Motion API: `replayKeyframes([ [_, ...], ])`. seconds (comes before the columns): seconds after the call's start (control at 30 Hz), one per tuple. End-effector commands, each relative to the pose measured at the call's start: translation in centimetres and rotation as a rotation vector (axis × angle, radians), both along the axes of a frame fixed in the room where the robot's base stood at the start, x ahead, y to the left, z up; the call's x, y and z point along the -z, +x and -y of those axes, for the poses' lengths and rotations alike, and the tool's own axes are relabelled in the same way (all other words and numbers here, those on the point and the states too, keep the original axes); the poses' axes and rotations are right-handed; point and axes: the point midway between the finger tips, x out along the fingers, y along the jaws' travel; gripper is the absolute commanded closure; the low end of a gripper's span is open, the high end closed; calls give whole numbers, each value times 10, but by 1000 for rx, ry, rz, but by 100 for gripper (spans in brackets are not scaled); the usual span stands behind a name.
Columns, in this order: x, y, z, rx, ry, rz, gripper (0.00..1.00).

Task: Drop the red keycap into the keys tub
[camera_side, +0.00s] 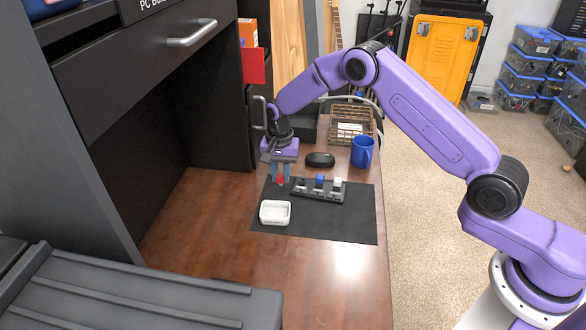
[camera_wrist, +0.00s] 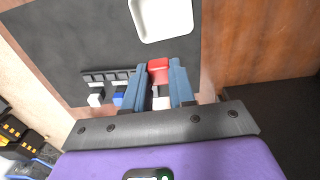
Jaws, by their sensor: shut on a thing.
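The red keycap (camera_side: 280,180) is held between the fingertips of my gripper (camera_side: 280,175), above the black mat (camera_side: 340,226). In the wrist view the red keycap (camera_wrist: 158,70) sits between the two blue-grey fingers of my gripper (camera_wrist: 159,72). The keys tub (camera_side: 275,212), a small white open tray, lies on the mat, below and slightly left of the keycap in the side view. In the wrist view the tub (camera_wrist: 162,38) is just beyond the fingertips, partly cut off by the top edge. Its visible inside looks empty.
A dark key holder (camera_side: 318,196) with a blue keycap (camera_side: 320,180) and a white keycap (camera_side: 338,183) stands close to the right of my gripper. A black mouse (camera_side: 320,159), blue mug (camera_side: 362,152) and wire basket (camera_side: 350,125) are behind. The table front is clear.

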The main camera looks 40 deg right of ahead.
Motion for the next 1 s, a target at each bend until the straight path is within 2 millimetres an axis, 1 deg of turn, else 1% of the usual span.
replayKeyframes([
  [0.03,-5,-6,-12,-19,1,1,100],
  [0.1,-9,-14,-24,-37,0,0,100],
  [0.23,-12,-22,-36,-55,0,0,100],
  [0.37,-8,-23,-38,-58,0,-1,100],
  [0.8,34,-23,-38,-58,-1,-2,100],
  [1.0,48,-23,-38,-57,-1,-1,100],
])
